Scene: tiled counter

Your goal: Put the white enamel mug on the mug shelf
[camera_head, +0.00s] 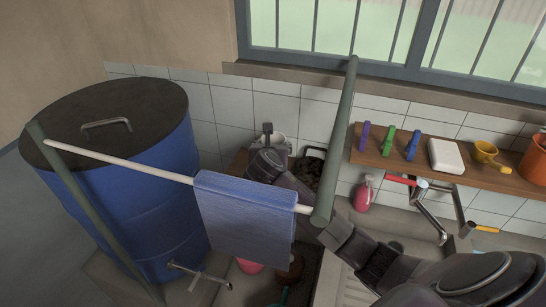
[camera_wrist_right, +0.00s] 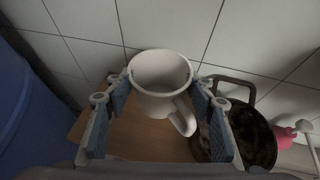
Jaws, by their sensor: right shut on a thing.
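The white enamel mug (camera_wrist_right: 160,72) sits between the two fingers of my right gripper (camera_wrist_right: 160,88) in the wrist view, shut on it. The mug is upright with its handle towards the camera's lower right. In the head view my right gripper (camera_head: 268,143) partly hides the mug (camera_head: 279,139) near the tiled wall. A wooden shelf (camera_wrist_right: 150,139) lies below the mug; I cannot tell whether the mug touches it. My left gripper is not in view.
A dark pan (camera_wrist_right: 252,136) stands right of the mug. A rail with a blue towel (camera_head: 243,220) crosses in front of my right arm. A blue barrel (camera_head: 150,200) stands left. A wall shelf (camera_head: 377,159) holds several pegs, a white box and a yellow cup.

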